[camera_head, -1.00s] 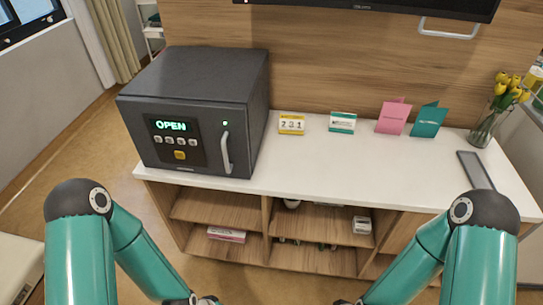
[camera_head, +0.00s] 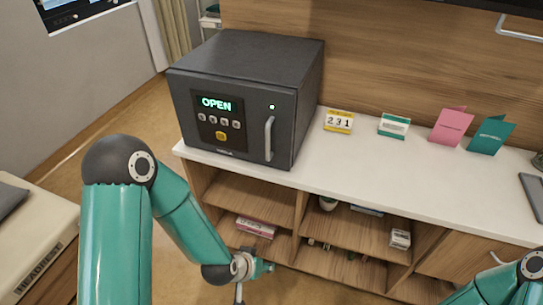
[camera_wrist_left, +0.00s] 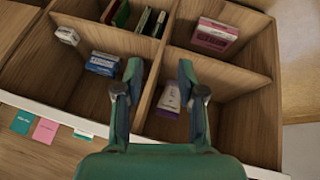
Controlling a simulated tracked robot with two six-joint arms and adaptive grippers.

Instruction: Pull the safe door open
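The dark grey safe (camera_head: 255,62) stands on the left end of the white counter. Its door (camera_head: 238,107) looks shut, and its display (camera_head: 216,103) reads OPEN in green. A vertical silver handle (camera_head: 269,138) is on the right side of the door. My left gripper (camera_head: 258,279) is in front of the shelves, below the safe and apart from it. In the left wrist view my left gripper (camera_wrist_left: 162,82) has its two fingers spread with nothing held between them. The safe is not in that view. My right gripper is outside both views; only part of its arm shows.
The counter (camera_head: 365,165) also bears a yellow calendar block (camera_head: 339,122), a green-and-white box (camera_head: 394,126), a pink card (camera_head: 450,126) and a teal card (camera_head: 491,135). Open shelves with small boxes lie below. A bed (camera_head: 25,225) is at the left. Counter space before the cards is clear.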

